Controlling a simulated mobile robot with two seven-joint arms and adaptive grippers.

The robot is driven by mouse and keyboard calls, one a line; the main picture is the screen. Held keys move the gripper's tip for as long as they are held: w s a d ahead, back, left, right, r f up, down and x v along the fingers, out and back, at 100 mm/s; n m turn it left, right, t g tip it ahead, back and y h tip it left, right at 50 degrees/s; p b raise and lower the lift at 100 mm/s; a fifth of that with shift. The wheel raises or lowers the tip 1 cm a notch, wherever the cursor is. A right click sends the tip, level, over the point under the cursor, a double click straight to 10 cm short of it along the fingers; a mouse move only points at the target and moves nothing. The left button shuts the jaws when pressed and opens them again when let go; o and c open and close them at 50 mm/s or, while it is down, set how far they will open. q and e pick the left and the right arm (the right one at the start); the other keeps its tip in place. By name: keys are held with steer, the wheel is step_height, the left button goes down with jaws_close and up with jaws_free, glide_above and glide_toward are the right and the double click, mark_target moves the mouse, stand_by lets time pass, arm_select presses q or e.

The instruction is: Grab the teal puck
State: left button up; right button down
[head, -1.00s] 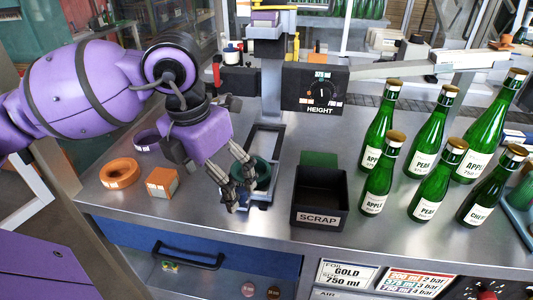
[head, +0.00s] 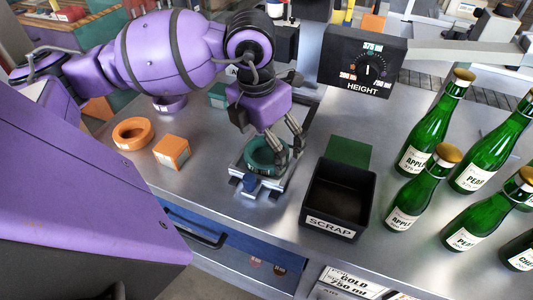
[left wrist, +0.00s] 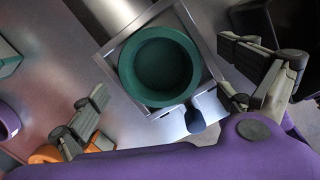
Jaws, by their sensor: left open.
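The teal puck (head: 259,163) is a round, ring-like piece with a hollow middle. It sits on a square metal fixture (head: 240,177) on the steel bench. My left gripper (head: 285,148) is over the puck's right side in the head view, its fingers pointing down and hiding part of the rim. In the left wrist view the puck (left wrist: 123,68) lies between the two spread fingers, with gaps on both sides. The left gripper is open and empty. My right gripper is not in view.
An orange ring (head: 132,133) and an orange block (head: 171,152) lie left of the fixture. A teal block (head: 217,95) is behind. The black scrap bin (head: 338,205) stands close on the right, with several green bottles (head: 431,133) beyond. A height-dial box (head: 361,62) stands behind.

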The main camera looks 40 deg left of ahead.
arm_select(q)
steer(key=shift+f, duration=0.8)
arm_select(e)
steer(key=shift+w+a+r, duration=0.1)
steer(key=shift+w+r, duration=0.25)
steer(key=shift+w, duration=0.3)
arm_select(q)
steer(key=shift+c, duration=0.5)
steer(key=shift+w, duration=0.1)
steer(key=c, duration=1.2)
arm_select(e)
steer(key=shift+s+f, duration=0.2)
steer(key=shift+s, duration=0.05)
arm_select(q)
steer(key=shift+r, duration=0.1)
